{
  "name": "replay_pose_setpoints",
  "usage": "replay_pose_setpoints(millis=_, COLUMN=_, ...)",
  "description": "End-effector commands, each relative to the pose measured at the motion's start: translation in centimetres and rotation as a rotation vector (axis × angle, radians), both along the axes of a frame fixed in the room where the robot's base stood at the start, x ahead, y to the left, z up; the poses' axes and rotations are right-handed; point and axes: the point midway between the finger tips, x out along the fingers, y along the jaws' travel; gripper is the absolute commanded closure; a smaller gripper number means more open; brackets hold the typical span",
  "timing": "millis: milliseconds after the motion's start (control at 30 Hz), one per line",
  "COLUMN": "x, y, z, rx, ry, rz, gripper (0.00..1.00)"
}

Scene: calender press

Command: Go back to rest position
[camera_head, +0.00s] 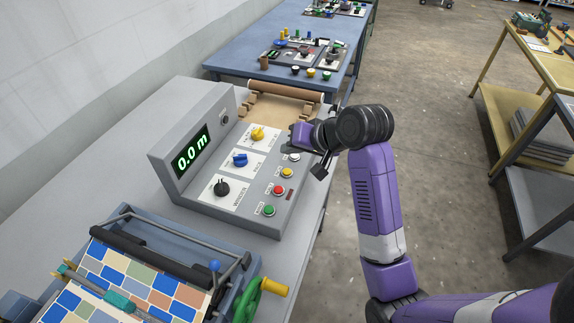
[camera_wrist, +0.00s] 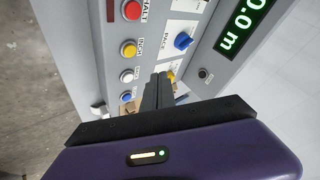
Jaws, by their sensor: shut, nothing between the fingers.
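My gripper (camera_wrist: 158,92) shows in the wrist view with its two black fingers together and nothing between them. In the head view my purple arm reaches in from the lower right, and its wrist hangs over the right edge of the grey control box (camera_head: 190,197). The box has a green display (camera_head: 192,151) reading 0.0 m, a yellow knob (camera_head: 257,134), a blue knob (camera_head: 240,159) and a black knob (camera_head: 221,188). Its buttons include a yellow one (camera_head: 287,172), a red one (camera_head: 279,190) and a green one (camera_head: 268,210).
A press with a patterned sheet (camera_head: 133,272) and a green handwheel (camera_head: 246,299) stands at the lower left. A blue table (camera_head: 235,53) with small parts stands behind. A yellow-topped bench (camera_head: 531,52) stands at the right. The floor (camera_head: 440,130) between is clear.

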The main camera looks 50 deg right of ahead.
Motion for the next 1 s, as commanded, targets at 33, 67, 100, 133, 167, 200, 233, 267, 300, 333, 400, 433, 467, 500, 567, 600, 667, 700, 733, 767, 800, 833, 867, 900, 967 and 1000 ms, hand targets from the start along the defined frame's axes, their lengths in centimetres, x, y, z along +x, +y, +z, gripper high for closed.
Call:
replay_pose_setpoints(millis=33, x=0.0, y=0.0, z=0.0, rx=0.001, ry=0.001, rz=0.001, gripper=1.0)
replay_pose_setpoints(millis=67, x=0.0, y=0.0, z=-0.1, rx=0.001, ry=0.001, rz=0.001, gripper=1.0)
replay_pose_setpoints(millis=100, x=0.0, y=0.0, z=-0.1, rx=0.0, ry=0.0, rz=0.0, gripper=1.0)
replay_pose_setpoints(millis=133, x=0.0, y=0.0, z=-0.1, rx=0.0, ry=0.0, rz=0.0, gripper=1.0)
replay_pose_setpoints(millis=167, x=0.0, y=0.0, z=-0.1, rx=0.0, ry=0.0, rz=0.0, gripper=1.0)
replay_pose_setpoints(millis=200, x=0.0, y=0.0, z=-0.1, rx=0.0, ry=0.0, rz=0.0, gripper=1.0)
replay_pose_setpoints(millis=233, x=0.0, y=0.0, z=-0.1, rx=0.0, ry=0.0, rz=0.0, gripper=1.0)
replay_pose_setpoints(millis=267, x=0.0, y=0.0, z=-0.1, rx=0.0, ry=0.0, rz=0.0, gripper=1.0)
replay_pose_setpoints(millis=300, x=0.0, y=0.0, z=-0.1, rx=0.0, ry=0.0, rz=0.0, gripper=1.0)
replay_pose_setpoints(millis=333, x=0.0, y=0.0, z=-0.1, rx=0.0, ry=0.0, rz=0.0, gripper=1.0)
replay_pose_setpoints(millis=400, x=0.0, y=0.0, z=-0.1, rx=0.0, ry=0.0, rz=0.0, gripper=1.0)
replay_pose_setpoints(millis=433, x=0.0, y=0.0, z=-0.1, rx=0.0, ry=0.0, rz=0.0, gripper=1.0)
replay_pose_setpoints(millis=467, x=0.0, y=0.0, z=-0.1, rx=0.0, ry=0.0, rz=0.0, gripper=1.0)
replay_pose_setpoints(millis=500, x=0.0, y=0.0, z=-0.1, rx=0.0, ry=0.0, rz=0.0, gripper=1.0)
replay_pose_setpoints(millis=567, x=0.0, y=0.0, z=0.0, rx=-0.005, ry=-0.002, rz=0.004, gripper=1.0)
replay_pose_setpoints(millis=600, x=0.2, y=-0.2, z=0.2, rx=-0.014, ry=-0.014, rz=0.004, gripper=1.0)
replay_pose_setpoints(millis=667, x=0.7, y=-0.6, z=0.8, rx=-0.036, ry=-0.044, rz=0.001, gripper=1.0)
replay_pose_setpoints(millis=700, x=1.2, y=-1.1, z=1.4, rx=-0.061, ry=-0.075, rz=-0.005, gripper=1.0)
replay_pose_setpoints(millis=733, x=1.6, y=-1.5, z=2.1, rx=-0.085, ry=-0.103, rz=-0.011, gripper=1.0)
replay_pose_setpoints(millis=767, x=2.0, y=-2.0, z=2.9, rx=-0.111, ry=-0.138, rz=-0.019, gripper=1.0)
replay_pose_setpoints(millis=800, x=2.5, y=-2.7, z=4.2, rx=-0.151, ry=-0.186, rz=-0.031, gripper=1.0)
replay_pose_setpoints(millis=833, x=2.7, y=-3.2, z=4.9, rx=-0.181, ry=-0.22, rz=-0.042, gripper=1.0)
replay_pose_setpoints(millis=867, x=2.7, y=-3.5, z=5.4, rx=-0.21, ry=-0.249, rz=-0.054, gripper=1.0)
replay_pose_setpoints(millis=900, x=2.7, y=-3.8, z=5.8, rx=-0.247, ry=-0.288, rz=-0.065, gripper=1.0)
replay_pose_setpoints(millis=967, x=2.5, y=-3.7, z=6.1, rx=-0.3, ry=-0.338, rz=-0.079, gripper=1.0)
replay_pose_setpoints(millis=1000, x=2.2, y=-3.4, z=6.1, rx=-0.334, ry=-0.369, rz=-0.086, gripper=1.0)
